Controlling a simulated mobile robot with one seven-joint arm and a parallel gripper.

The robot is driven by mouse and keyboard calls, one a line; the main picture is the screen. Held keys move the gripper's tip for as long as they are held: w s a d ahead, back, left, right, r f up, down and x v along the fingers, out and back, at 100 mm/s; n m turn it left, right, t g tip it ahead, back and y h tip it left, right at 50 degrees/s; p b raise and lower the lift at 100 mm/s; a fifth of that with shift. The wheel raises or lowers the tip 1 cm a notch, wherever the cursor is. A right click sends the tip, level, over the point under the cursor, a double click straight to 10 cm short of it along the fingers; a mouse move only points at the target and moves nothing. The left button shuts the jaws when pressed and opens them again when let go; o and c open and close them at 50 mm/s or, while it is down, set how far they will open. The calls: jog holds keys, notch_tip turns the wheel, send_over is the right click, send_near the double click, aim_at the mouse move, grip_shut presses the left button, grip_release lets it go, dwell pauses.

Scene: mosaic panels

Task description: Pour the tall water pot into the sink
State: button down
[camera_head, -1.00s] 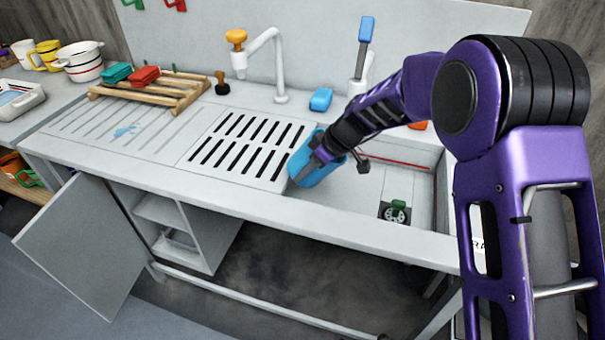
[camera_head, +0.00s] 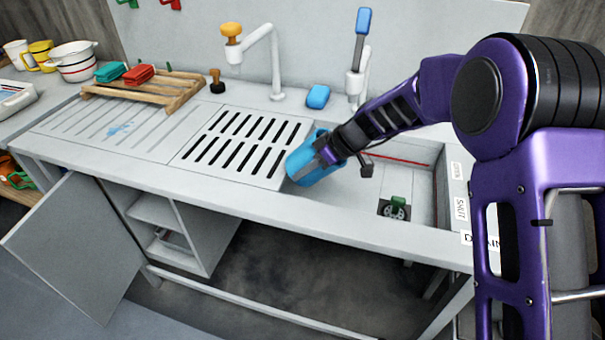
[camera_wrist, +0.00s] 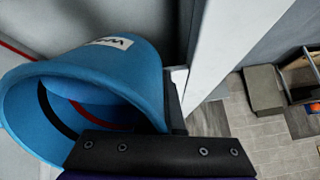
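The tall water pot is a blue, open-topped vessel (camera_head: 306,165). It is tilted over the left part of the sink, beside the slotted drainboard. In the wrist view the pot (camera_wrist: 100,75) shows a white label outside, and a dark and a red line inside. My gripper (camera_head: 328,152) is shut on the pot near its rim, and one dark finger (camera_wrist: 160,152) crosses the rim in the wrist view. The sink basin (camera_head: 345,192) is pale, with a dark drain and green plug (camera_head: 397,207) at its right. I cannot see any water leaving the pot.
A white tap with an orange knob (camera_head: 232,30) stands behind the drainboard (camera_head: 190,145). A blue sponge (camera_head: 318,96) and a blue-handled fixture (camera_head: 362,45) are behind the sink. A wooden rack (camera_head: 165,98) is at left. An open cabinet door (camera_head: 70,250) hangs below.

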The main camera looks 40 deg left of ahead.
aim_at(307, 158)
jog(key=shift+y+b, duration=0.5)
jog(key=shift+b, duration=0.2)
jog(key=shift+r+g+y, duration=0.5)
jog(key=shift+r+y, duration=0.5)
jog(key=shift+r, duration=0.05)
jog(key=shift+w+d+r+g+y+p, duration=0.15)
jog(key=shift+r+y+p, duration=0.1)
jog(key=shift+r+y, duration=0.2)
jog(key=shift+s+d+r+g+y+p, duration=0.1)
jog(key=shift+r+g+y+p, duration=0.15)
jog(key=shift+r+y, duration=0.2)
jog(key=shift+w+d+r+g+y+p, duration=0.1)
jog(key=shift+r+y+p, duration=0.15)
jog(key=shift+r+y, duration=0.2)
jog(key=shift+f+b, duration=0.1)
jog(key=shift+b, duration=0.35)
jog(key=shift+d+y, duration=0.1)
jog(key=shift+y, duration=0.15)
jog(key=shift+w+d+r+g+y+b, duration=0.35)
jog(key=shift+d+r+y+b, duration=0.3)
jog(key=shift+b, duration=1.75)
jog(key=shift+d+r+y+b, duration=0.2)
jog(key=shift+y+b, duration=0.05)
jog(key=shift+b, duration=0.1)
jog(key=shift+w+d+r+g+y, duration=0.15)
jog(key=shift+d+r+g+y, duration=0.2)
jog(key=shift+r+g+y, duration=0.3)
jog(key=shift+f, duration=0.1)
